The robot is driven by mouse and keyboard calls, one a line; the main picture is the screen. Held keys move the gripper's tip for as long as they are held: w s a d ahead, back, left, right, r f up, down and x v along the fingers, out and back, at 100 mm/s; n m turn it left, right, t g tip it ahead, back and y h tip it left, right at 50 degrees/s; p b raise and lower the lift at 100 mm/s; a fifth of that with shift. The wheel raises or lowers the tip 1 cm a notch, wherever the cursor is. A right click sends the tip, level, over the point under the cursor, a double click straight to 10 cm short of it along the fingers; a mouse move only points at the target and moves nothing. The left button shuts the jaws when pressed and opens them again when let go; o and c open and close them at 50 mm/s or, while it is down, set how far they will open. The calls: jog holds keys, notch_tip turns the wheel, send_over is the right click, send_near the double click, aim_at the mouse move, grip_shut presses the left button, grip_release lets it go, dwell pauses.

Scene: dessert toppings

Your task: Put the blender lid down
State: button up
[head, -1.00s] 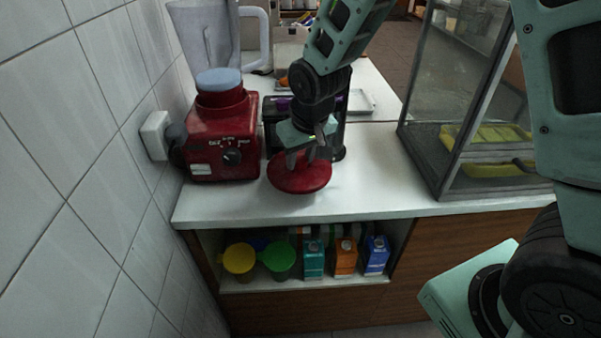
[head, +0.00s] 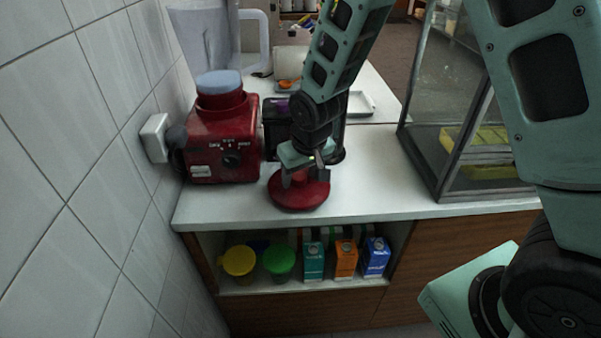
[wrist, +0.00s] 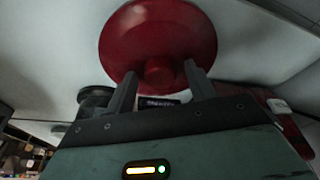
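The blender lid (head: 299,197) is a red disc with a knob on top. It lies on the white counter near its front edge. My gripper (head: 305,182) is right above it, pointing down, with its fingers spread on either side of the knob. In the wrist view the lid (wrist: 158,30) fills the top middle, and gaps show between the knob and the fingertips of my gripper (wrist: 160,70). The red blender base (head: 222,140) with a blue-grey top stands left of the lid.
A glass display case (head: 470,110) stands on the counter at the right. A dark appliance (head: 275,125) is close behind my gripper. A shelf below the counter holds cartons (head: 345,258) and coloured cups (head: 279,262). The counter (head: 375,185) right of the lid is clear.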

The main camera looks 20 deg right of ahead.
aim_at(307, 192)
jog(key=shift+r, duration=0.55)
jog(key=a+v, duration=0.1)
jog(key=v, duration=1)
jog(key=s+a+n+g, duration=0.1)
jog(key=s+a+n, duration=0.2)
jog(key=s, duration=0.8)
jog(key=s+a+r+n+g, duration=0.1)
jog(key=s+a+n+g, duration=0.1)
jog(key=s, duration=1)
jog(key=shift+s+a+n, duration=0.3)
jog(key=shift+a+n, duration=0.1)
jog(key=shift+a, duration=0.05)
